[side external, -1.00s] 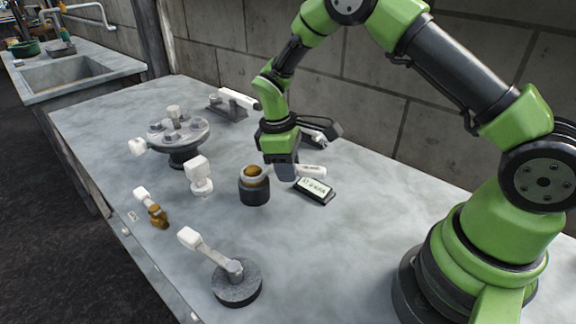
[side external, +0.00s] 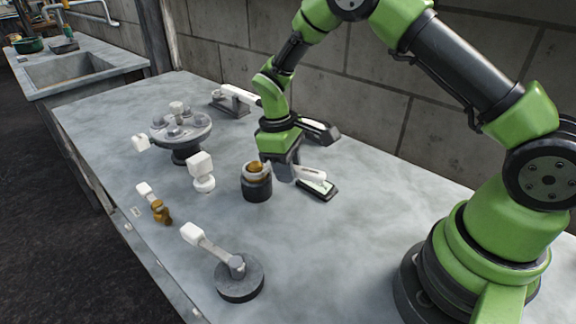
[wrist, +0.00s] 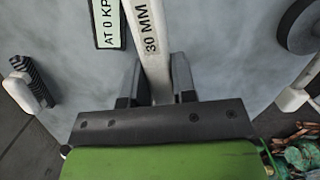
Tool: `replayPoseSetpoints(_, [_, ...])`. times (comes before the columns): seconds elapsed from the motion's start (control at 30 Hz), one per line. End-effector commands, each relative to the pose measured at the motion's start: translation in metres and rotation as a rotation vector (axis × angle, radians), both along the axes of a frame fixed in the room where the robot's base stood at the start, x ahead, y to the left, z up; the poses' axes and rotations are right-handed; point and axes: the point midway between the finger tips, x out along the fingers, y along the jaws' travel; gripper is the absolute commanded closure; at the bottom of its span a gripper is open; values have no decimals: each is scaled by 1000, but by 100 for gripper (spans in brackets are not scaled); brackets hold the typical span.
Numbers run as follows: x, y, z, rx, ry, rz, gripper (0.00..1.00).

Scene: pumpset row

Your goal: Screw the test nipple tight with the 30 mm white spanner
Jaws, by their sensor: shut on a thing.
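My gripper (wrist: 157,82) is shut on the white spanner (wrist: 150,42) marked 30 MM, which runs up between its fingers in the wrist view. In the side view my gripper (side external: 280,157) is just behind and right of a dark round holder (side external: 257,188). The spanner's white end (side external: 310,173) sticks out to the right. A brass piece (side external: 255,167), which looks like the test nipple, sits in the holder's pale top. The gripper partly hides this piece, and the spanner's other end is hidden, so I cannot tell whether its jaw is around the nipple.
A small readout (side external: 322,190) lies right of the holder, partly under the spanner.

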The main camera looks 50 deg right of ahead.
Motion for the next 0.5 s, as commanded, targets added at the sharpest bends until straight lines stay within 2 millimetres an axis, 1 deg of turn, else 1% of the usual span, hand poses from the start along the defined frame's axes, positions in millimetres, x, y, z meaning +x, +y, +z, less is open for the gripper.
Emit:
replayPoseSetpoints(0.03, [3, 0, 0, -1, -12, 3, 100])
replayPoseSetpoints(0.37, [3, 0, 1, -1, -13, 0, 100])
replayPoseSetpoints(0.5, [3, 4, 1, -1, -14, -55, 100])
